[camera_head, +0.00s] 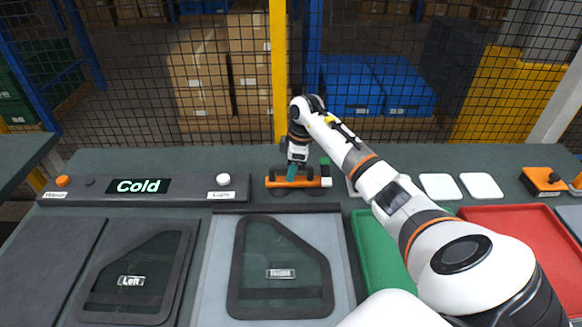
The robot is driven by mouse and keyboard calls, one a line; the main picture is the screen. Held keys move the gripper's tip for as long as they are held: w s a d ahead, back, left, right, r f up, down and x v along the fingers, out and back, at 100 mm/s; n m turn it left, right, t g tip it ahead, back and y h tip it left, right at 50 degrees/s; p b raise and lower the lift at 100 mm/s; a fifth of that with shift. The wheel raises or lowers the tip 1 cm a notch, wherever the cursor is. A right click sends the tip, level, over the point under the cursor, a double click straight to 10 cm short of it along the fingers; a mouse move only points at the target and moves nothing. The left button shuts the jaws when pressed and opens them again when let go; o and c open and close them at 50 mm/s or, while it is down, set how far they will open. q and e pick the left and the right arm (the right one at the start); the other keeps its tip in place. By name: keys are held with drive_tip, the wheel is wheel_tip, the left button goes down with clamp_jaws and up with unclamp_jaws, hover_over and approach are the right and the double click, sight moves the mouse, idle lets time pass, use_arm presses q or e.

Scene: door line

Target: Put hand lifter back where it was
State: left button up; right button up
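An orange tool with dark parts, which looks like the hand lifter (290,183), sits at the back of the dark table, just right of the long control panel. My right gripper (293,170) points down over it from the end of the white arm. Its fingertips are small and overlap the tool's dark and teal parts, so I cannot tell whether they are open or closed on it. A small green and white piece (325,172) stands at the tool's right end. My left gripper is not in view.
The panel (175,190) reads "Cold". Door panels marked "Left" (132,281) and another (280,273) lie in front. A green tray (372,255), a red tray (510,230), white squares (439,187) and another orange tool (543,179) are right. A mesh fence stands behind.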

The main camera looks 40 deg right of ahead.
wheel_tip(320, 180, up, 12)
drive_tip(key=s+d+b, duration=0.1)
drive_tip(key=shift+s+d, duration=0.25)
drive_tip(key=shift+d, duration=0.15)
drive_tip(key=shift+r, duration=0.1)
idle(0.5)
